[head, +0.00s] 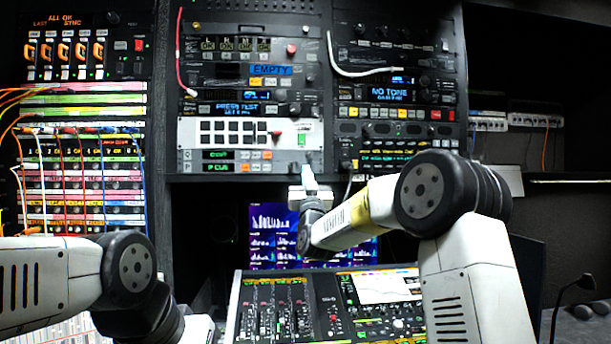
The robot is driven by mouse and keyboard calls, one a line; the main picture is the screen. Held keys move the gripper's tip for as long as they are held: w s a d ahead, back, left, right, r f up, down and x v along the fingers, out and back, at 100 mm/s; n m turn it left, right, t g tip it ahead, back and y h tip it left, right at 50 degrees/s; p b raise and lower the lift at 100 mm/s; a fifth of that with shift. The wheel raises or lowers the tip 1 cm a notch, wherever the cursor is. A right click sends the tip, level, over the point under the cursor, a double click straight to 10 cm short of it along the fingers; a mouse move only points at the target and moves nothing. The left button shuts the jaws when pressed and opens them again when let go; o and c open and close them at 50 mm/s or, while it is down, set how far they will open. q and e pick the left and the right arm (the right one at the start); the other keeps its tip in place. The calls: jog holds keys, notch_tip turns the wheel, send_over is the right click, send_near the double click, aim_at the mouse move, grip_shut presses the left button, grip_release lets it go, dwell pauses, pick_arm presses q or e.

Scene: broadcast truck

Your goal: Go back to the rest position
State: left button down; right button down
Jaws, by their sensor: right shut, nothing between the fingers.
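My right arm reaches in from the lower right. Its gripper (309,176) is shut and empty, pointing up and away just below the lower edge of the middle rack (230,172). The fingertips are in front of the rack's bottom panels; I cannot tell whether they touch. My left arm comes in from the left, bent downward. Its gripper is not in view.
A lit mixing console (330,310) lies below my right forearm. A monitor (272,235) stands behind it, partly hidden. A patch bay (80,180) with hanging cables is at left. A gooseneck microphone (570,290) stands at right.

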dwell(0.4)
jog(key=s+d+f+g, duration=0.4)
jog(key=s+f, duration=0.5)
jog(key=s, duration=0.5)
jog(key=s+d+f+g, duration=0.4)
jog(key=s+f+g, duration=0.5)
jog(key=s, duration=0.5)
jog(key=s+d+f+g, duration=0.4)
jog(key=s+f+g, duration=0.2)
jog(key=s+f, duration=0.4)
jog(key=s, duration=0.4)
jog(key=shift+s+d+f, duration=0.2)
jog(key=shift+s+f, duration=0.15)
jog(key=shift+f, duration=0.05)
